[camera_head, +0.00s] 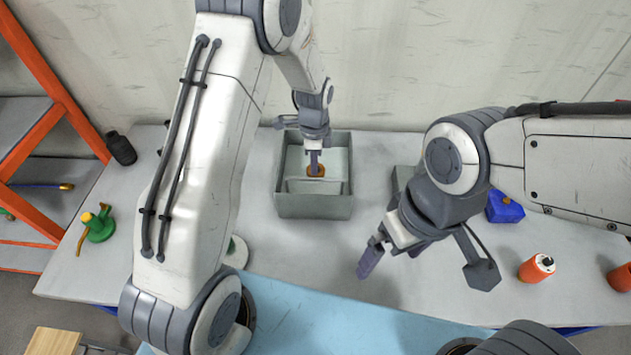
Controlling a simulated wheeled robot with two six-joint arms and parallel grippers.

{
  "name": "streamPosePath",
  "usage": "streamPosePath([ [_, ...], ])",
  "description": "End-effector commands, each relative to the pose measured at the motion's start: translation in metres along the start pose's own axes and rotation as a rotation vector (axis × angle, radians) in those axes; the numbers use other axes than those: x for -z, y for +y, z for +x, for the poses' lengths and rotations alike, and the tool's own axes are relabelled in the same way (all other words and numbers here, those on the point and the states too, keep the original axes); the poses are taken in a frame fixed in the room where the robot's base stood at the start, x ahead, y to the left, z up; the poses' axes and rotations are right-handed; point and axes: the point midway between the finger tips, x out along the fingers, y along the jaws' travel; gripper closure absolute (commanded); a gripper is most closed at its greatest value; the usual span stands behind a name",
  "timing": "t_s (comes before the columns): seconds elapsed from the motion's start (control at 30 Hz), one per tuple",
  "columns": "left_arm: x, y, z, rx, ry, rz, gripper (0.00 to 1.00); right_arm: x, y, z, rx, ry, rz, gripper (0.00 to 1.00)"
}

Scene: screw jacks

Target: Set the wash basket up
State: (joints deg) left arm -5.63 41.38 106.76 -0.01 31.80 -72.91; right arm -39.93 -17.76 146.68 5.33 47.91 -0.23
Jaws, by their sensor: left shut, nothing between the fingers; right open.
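The wash basket appears to be the grey-green open box (313,205) in the middle of the table, with a divider or inner wall inside it. My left gripper (314,166) reaches down into the box from above, shut and empty. My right gripper (370,258) is open and empty, above the table to the right of the box and nearer the front. An orange screw jack (537,268) with a light top stands on the table at the right.
A second orange piece (620,278) is cut off at the right edge. A blue object (505,207) and a grey block (402,178) stand behind my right arm. A green oil can (98,224) and a dark cylinder (121,148) stand at the left. The front centre holds a light-blue mat (340,318).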

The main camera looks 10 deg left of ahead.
Motion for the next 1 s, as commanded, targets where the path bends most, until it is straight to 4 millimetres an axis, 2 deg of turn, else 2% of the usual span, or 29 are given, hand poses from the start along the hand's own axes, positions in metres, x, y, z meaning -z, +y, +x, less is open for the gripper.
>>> streamPosePath([
  [0.73, 0.0, 0.0, -0.024, 0.0, 0.0, 0.0, 1.0, 0.001, -0.001, -0.018, 0.0, 0.0, -0.003, 0.0],
  [1.0, 0.0, 0.0, -0.026, -0.001, 0.0, 0.0, 1.0, 0.001, -0.001, -0.02, 0.0, 0.0, -0.003, 0.0],
])
